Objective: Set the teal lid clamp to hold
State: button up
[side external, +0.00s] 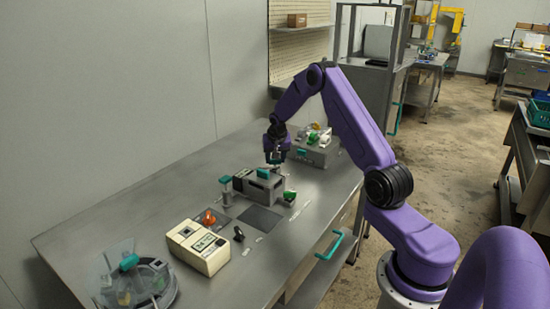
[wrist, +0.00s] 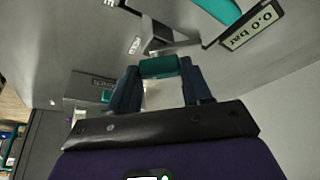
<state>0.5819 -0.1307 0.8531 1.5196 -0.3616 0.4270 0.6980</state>
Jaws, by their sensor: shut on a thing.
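My gripper (side external: 276,157) is at the far side of the grey boxy unit (side external: 260,188) in the side view, with its fingers pointing down. In the wrist view the fingers (wrist: 160,72) are closed on both ends of a teal grip (wrist: 159,66), which I take to be the lid clamp. A dark wedge-shaped part (wrist: 158,42) shows just beyond the grip, with a small pale label (wrist: 135,45) beside it. In the side view the held grip is tiny and mostly covered by the gripper. I cannot tell the clamp's setting.
A teal knob (side external: 264,173) tops the grey unit; a teal-topped post (side external: 225,182) stands left of it. Another box (side external: 316,152) is behind. A cream meter box (side external: 198,246) and round lidded vessel (side external: 138,285) are nearer. A "0.0 bar" display (wrist: 252,25) shows upper right.

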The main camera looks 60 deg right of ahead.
jog(key=n, duration=0.2)
jog(key=n+t+y, duration=0.1)
jog(key=n, duration=0.2)
jog(key=shift+s+d+y, duration=0.1)
jog(key=shift+d+y, duration=0.1)
jog(key=shift+y, duration=0.1)
jog(key=shift+n+y, duration=0.9)
jog(key=shift+n, duration=1.3)
jog(key=o, duration=1.1)
jog(key=shift+c, duration=0.2)
jog(key=v, duration=1.7)
jog(key=shift+s, duration=0.45)
